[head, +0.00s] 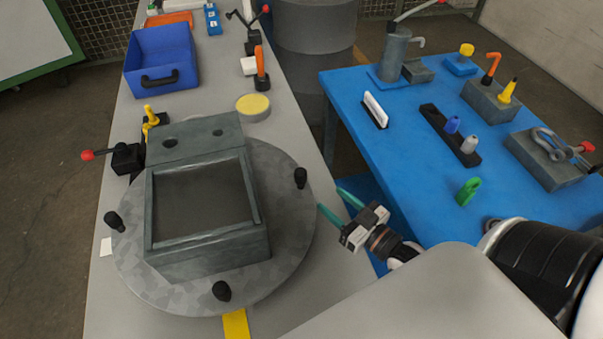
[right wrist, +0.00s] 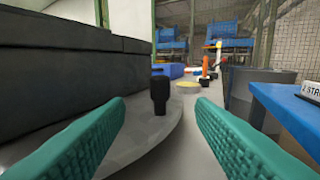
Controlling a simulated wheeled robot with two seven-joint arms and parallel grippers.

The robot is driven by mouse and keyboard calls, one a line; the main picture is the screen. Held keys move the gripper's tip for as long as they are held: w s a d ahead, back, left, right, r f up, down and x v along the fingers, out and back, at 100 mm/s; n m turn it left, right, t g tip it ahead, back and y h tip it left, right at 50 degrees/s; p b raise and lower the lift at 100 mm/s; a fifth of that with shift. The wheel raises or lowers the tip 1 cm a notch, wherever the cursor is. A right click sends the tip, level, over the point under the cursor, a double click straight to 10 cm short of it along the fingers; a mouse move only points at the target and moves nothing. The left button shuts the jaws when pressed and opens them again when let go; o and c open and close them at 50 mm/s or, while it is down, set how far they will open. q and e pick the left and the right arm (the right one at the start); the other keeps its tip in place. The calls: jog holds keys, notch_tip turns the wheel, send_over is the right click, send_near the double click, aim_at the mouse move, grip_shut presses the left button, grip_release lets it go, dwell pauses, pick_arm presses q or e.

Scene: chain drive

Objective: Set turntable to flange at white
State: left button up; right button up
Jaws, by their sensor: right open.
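The round grey turntable (head: 290,230) lies on the grey bench and carries a dark grey-green open box housing (head: 210,255). A flat section with two holes, perhaps the flange (head: 195,140), is on the housing's far side. Three black knobs show on the rim: right (head: 300,178), left (head: 114,221) and near (head: 221,291). A white mark (head: 106,247) is at the turntable's left edge, a yellow mark (head: 235,325) at its near edge. My right gripper (head: 332,201) is open and empty, right of the right knob. In the right wrist view a knob (right wrist: 160,92) stands ahead between the fingers, apart from them. My left gripper is not in view.
A black block with a red-tipped lever (head: 125,156) and a yellow fitting (head: 150,122) stand at the turntable's far left. A blue bin (head: 162,52) and yellow-topped disc (head: 253,105) are farther back. A blue table (head: 400,190) with several fixtures stands right, across a gap.

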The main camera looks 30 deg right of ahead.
aim_at(305, 179)
jog(key=p+x, duration=0.1)
jog(key=x, duration=1.1)
jog(key=shift+p, duration=0.4)
grip_shut()
